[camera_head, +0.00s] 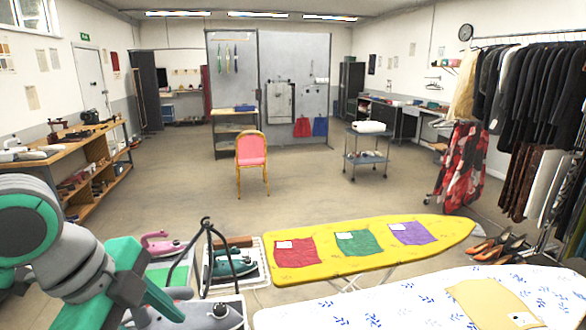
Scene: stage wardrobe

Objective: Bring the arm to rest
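My arm, grey and teal, enters at the lower left and reaches down and to the right. Its end, my gripper (150,298), shows as teal and dark parts at the bottom left. Its fingertips cannot be made out clearly, nor whether they are apart or hold anything. The end is close to a grey iron (205,317) at the bottom edge. I cannot tell whether they touch.
A yellow ironing board (440,234) bears red, green and purple cloths. A white patterned board (400,316) stands nearer, with tan cloth. Pink (162,246) and green (234,266) irons lie near my arm. Open floor surrounds a pink chair (251,150); a clothes rail (530,38) stands right.

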